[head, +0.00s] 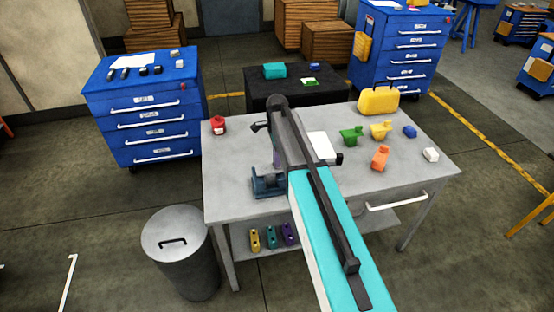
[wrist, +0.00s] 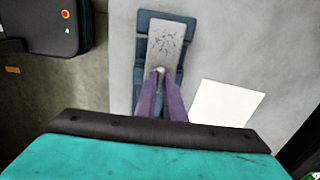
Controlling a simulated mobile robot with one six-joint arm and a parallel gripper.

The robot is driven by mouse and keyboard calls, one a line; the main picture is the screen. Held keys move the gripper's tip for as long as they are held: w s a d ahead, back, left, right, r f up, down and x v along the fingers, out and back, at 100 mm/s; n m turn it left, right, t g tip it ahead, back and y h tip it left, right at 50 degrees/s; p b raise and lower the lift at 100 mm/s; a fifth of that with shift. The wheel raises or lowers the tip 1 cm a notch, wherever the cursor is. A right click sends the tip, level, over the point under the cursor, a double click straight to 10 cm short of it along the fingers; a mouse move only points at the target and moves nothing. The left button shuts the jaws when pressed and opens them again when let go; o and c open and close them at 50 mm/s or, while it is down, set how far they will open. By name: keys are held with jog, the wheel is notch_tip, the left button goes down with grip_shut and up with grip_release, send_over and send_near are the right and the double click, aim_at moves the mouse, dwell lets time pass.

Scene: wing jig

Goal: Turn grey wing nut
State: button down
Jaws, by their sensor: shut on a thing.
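A blue jig (head: 268,186) stands on the grey workbench, left of my arm in the head view. In the wrist view the jig (wrist: 143,28) carries a flat, speckled grey plate (wrist: 168,45). My gripper (wrist: 161,75) has two purple fingers, which meet at the near end of this plate. They are shut on a small grey thing (wrist: 160,70), which appears to be the grey wing nut. Most of it is hidden between the fingertips, so its angle cannot be told. In the head view my arm hides the fingertips.
The grey workbench (head: 235,152) has a white sheet (head: 320,146) right of the jig. A red can (head: 219,125) stands at the back left. Green (head: 351,135), yellow (head: 381,130) and orange (head: 380,158) objects stand to the right. A grey bin (head: 180,250) stands on the floor at left.

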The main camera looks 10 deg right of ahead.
jog(key=shift+n, duration=0.3)
jog(key=n+b, duration=0.3)
jog(key=shift+f+n, duration=0.1)
jog(key=shift+n, duration=0.3)
jog(key=n+b, duration=0.2)
jog(key=n, duration=0.4)
jog(key=shift+b, duration=0.35)
jog(key=n+b, duration=0.1)
jog(key=n, duration=0.2)
jog(key=shift+n, duration=0.4)
jog(key=shift+n+b, duration=0.45)
jog(key=shift+n, duration=1.45)
jog(key=c, duration=1.8)
grip_release()
jog(key=shift+c, duration=0.2)
